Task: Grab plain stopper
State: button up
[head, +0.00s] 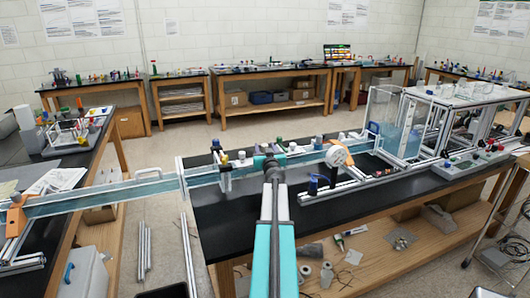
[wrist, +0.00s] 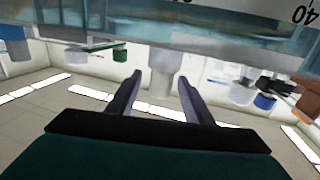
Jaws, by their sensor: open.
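The wrist view is upside down. A pale, unmarked cylinder that looks like the plain stopper (wrist: 164,80) stands on the edge of the clear water channel (wrist: 100,30). My gripper (wrist: 159,78) is open, with one dark finger on each side of the stopper in the picture. No contact shows, and I cannot tell whether the stopper is fully between the fingers in depth. In the head view my gripper (head: 270,162) reaches forward to the channel (head: 110,193), at the middle of the black bench. My arm and gripper hide the stopper there.
In the wrist view a green-capped fitting (wrist: 121,54) and a blue-capped one (wrist: 264,102) flank the stopper. Open floor lies behind the bench.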

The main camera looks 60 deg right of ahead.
aim_at(265, 145)
dwell(0.3)
jog(key=c, duration=1.1)
jog(key=shift+r, duration=0.2)
jog(key=shift+r, duration=1.6)
jog(key=shift+s+a+r+b, duration=0.25)
jog(key=shift+s+a+b, duration=0.55)
jog(key=shift+s, duration=1.75)
jog(key=shift+s+a+r+b, duration=0.2)
jog(key=shift+s+a+b, duration=0.6)
jog(key=shift+s, duration=1.8)
jog(key=shift+s+a+r+b, duration=0.25)
jog(key=shift+s+a+b, duration=0.55)
jog(key=shift+s, duration=1.75)
jog(key=shift+d, duration=0.15)
